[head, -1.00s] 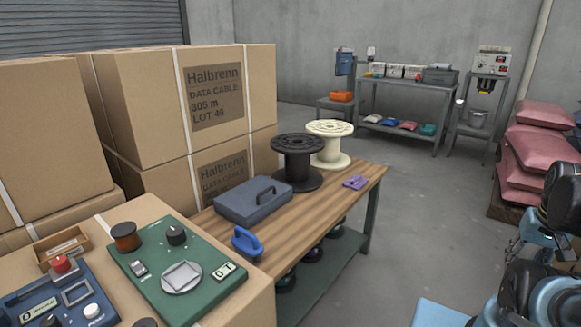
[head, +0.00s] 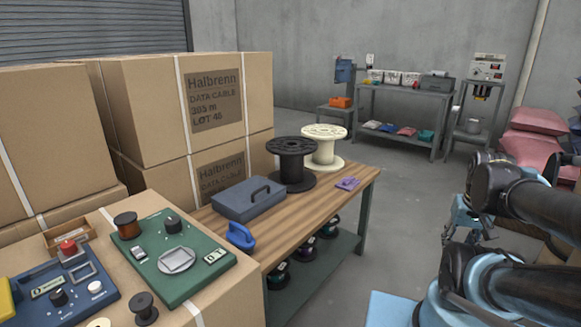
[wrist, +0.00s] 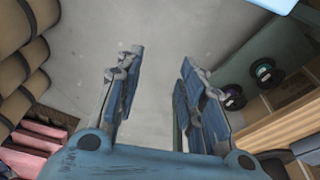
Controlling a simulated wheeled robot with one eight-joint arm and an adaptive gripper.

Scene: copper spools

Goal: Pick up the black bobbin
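A large black spool (head: 291,165) stands upright on the wooden table (head: 325,203), in front of and to the left of a cream spool (head: 323,148). A small black bobbin (head: 143,308) stands on the near cardboard box, beside the green panel. Either could be the black bobbin. My gripper (wrist: 157,75) is open and empty in the wrist view, its two blue fingers apart over bare floor. In the head view my gripper is right of the table, well away from both black spools and partly hidden by my arm.
A grey case (head: 249,199), blue handle (head: 240,237) and purple item (head: 348,184) lie on the table. Several dark spools (wrist: 265,73) sit on its lower shelf. Stacked boxes (head: 160,110) stand left, pink sacks (head: 535,135) right.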

